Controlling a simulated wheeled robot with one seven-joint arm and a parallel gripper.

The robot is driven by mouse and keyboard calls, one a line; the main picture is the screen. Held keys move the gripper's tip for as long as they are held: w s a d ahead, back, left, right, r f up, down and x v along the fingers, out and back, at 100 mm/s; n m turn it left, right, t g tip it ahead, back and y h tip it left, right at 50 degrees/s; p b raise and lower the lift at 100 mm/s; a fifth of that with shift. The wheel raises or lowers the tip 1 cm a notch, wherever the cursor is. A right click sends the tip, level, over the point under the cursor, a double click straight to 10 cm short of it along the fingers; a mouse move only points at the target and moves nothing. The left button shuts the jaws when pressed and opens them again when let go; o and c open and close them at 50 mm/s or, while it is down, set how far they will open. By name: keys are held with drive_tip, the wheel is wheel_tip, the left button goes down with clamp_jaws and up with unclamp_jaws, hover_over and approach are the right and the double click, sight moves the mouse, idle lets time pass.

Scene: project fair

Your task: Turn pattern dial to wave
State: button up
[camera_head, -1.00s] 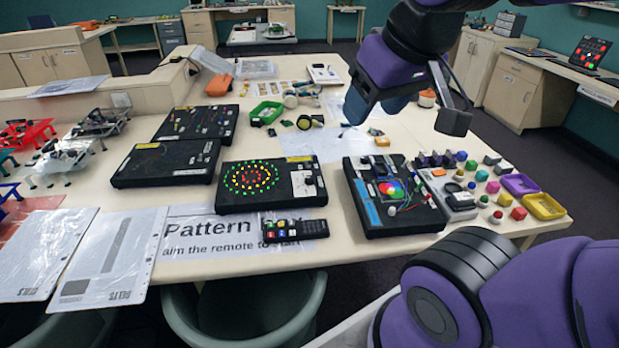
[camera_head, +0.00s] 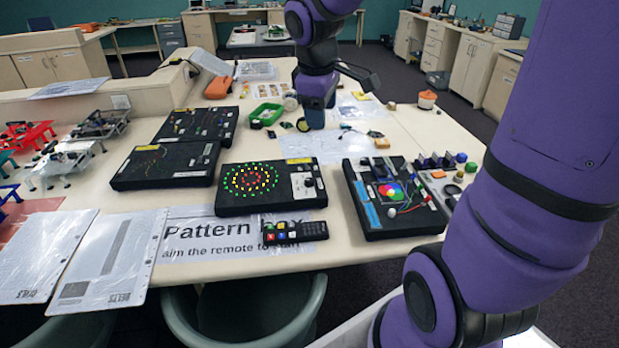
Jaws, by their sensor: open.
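The pattern box (camera_head: 232,205) is a black case on the near part of the table, with a lit ring pattern of green, yellow and red dots. On its right a white panel (camera_head: 298,190) carries a small dark dial (camera_head: 309,183). The dial's labels and pointer are too small to read. My gripper (camera_head: 314,122) hangs over the table behind the box, above and slightly right of the dial, and apart from it. It is open with nothing seen in it; its fingertips are hard to make out.
A remote (camera_head: 295,232) lies in front of the box on the printed sign (camera_head: 190,240). A black box with a colour wheel (camera_head: 372,218) stands close on the right, other black boxes (camera_head: 150,178) on the left. A green tray (camera_head: 266,114) lies behind.

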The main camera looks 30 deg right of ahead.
sight(309, 180)
drive_tip(key=w+d+f+n+g+y, duration=0.1)
drive_tip(key=w+d+f+n, duration=0.15)
drive_tip(key=w+f, duration=0.45)
drive_tip(key=w+d+f+n+g+y, duration=0.15)
drive_tip(key=w+f+n, duration=0.25)
drive_tip(key=f, duration=0.4)
drive_tip(key=shift+t, duration=0.45)
drive_tip(key=f, duration=1.1)
drive_tip(key=shift+w+d+f, duration=0.15)
drive_tip(key=shift+w, duration=0.05)
drive_tip(key=c, duration=0.9)
